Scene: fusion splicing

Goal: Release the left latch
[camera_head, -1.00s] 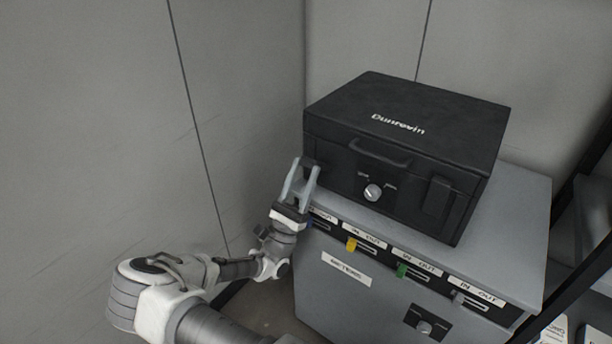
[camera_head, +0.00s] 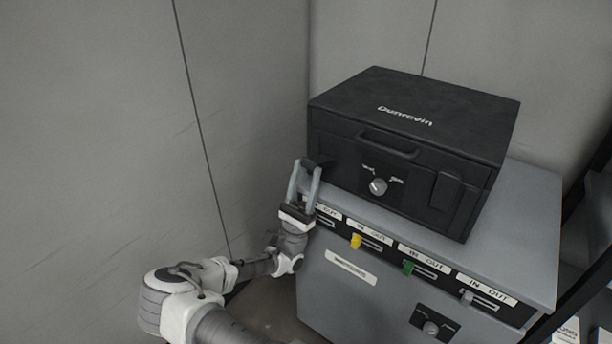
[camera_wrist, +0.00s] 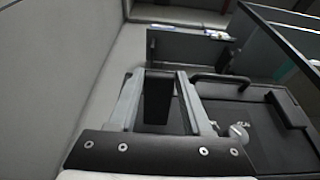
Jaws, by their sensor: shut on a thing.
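A black case (camera_head: 415,112) marked "Dunrovin" stands closed on a grey cabinet. Its right latch (camera_head: 446,190) lies flat against the front and also shows in the wrist view (camera_wrist: 287,108). The left latch is mostly hidden by my gripper (camera_head: 308,167) in the head view. In the wrist view the left latch (camera_wrist: 157,100) is a dark block between the two grey fingers of my gripper (camera_wrist: 161,76). My gripper is shut on it at the case's front left corner. I cannot tell how far the latch is tilted.
The case front has a carry handle (camera_head: 388,143) and a round knob (camera_head: 378,186). The grey cabinet (camera_head: 535,220) has IN/OUT slots with yellow (camera_head: 356,241) and green (camera_head: 408,268) tabs below the case. A grey wall (camera_head: 240,100) rises close on the left.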

